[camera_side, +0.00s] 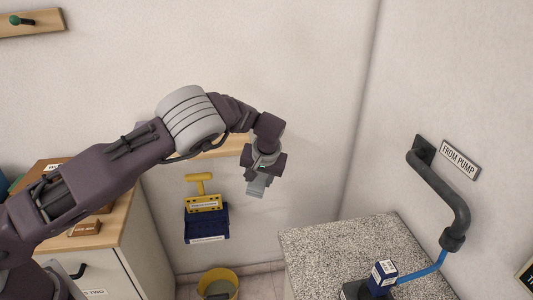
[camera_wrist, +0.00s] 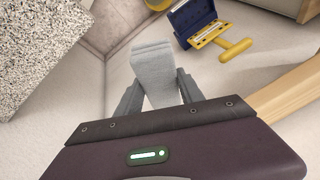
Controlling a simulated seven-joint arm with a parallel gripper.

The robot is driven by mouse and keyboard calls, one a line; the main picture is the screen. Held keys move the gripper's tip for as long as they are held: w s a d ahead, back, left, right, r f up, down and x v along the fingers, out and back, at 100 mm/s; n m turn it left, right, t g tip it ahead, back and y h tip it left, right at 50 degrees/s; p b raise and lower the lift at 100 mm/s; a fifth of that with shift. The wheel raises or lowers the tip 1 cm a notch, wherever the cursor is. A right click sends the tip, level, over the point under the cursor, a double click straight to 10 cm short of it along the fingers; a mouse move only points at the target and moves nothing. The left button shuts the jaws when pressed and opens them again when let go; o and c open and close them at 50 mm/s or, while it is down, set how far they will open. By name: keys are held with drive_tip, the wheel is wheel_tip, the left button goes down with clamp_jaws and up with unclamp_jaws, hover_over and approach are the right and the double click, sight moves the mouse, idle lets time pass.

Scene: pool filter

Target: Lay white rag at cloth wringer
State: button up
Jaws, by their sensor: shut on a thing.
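My gripper (camera_side: 257,181) is shut on a folded pale grey-white rag (camera_wrist: 155,72), which sticks out beyond the fingers in the wrist view. In the side view the rag (camera_side: 256,188) hangs at the gripper's lower end, in the air near the back wall. The cloth wringer, yellow on top with a dark blue body (camera_side: 207,224), is low against the back wall, below and left of my gripper. In the wrist view the wringer (camera_wrist: 193,20) is at the upper right, apart from the rag. Its label is too small to read.
A yellow bucket (camera_side: 217,281) stands on the floor below the wringer. A speckled counter (camera_side: 325,250) is at the right, with a blue and white box (camera_side: 383,274) and piping. A wooden-topped cabinet (camera_side: 130,222) is at the left. A wooden rail (camera_side: 225,147) runs behind my arm.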

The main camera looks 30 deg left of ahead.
drive_tip(key=s+a+f+m+t+h, duration=0.1)
drive_tip(key=s+a+f+m+t, duration=0.1)
drive_tip(key=s+a+f+m, duration=0.3)
drive_tip(key=s+a+f+m+t+h, duration=0.2)
drive_tip(key=s+a+f+m, duration=0.4)
drive_tip(key=a+f+m, duration=0.4)
wheel_tip(320, 180, down, 3)
drive_tip(key=shift+s+a+r+t, duration=0.15)
drive_tip(key=shift+s+a+t, duration=0.2)
drive_tip(key=shift+a, duration=0.3)
drive_tip(key=w+a+f, duration=0.2)
drive_tip(key=f, duration=0.1)
drive_tip(key=w+a+f, duration=0.1)
drive_tip(key=f, duration=0.3)
drive_tip(key=w+a+f, duration=0.2)
drive_tip(key=f, duration=0.2)
drive_tip(key=shift+w+a+f, duration=0.2)
drive_tip(key=shift+w+a, duration=0.1)
drive_tip(key=shift+w, duration=0.05)
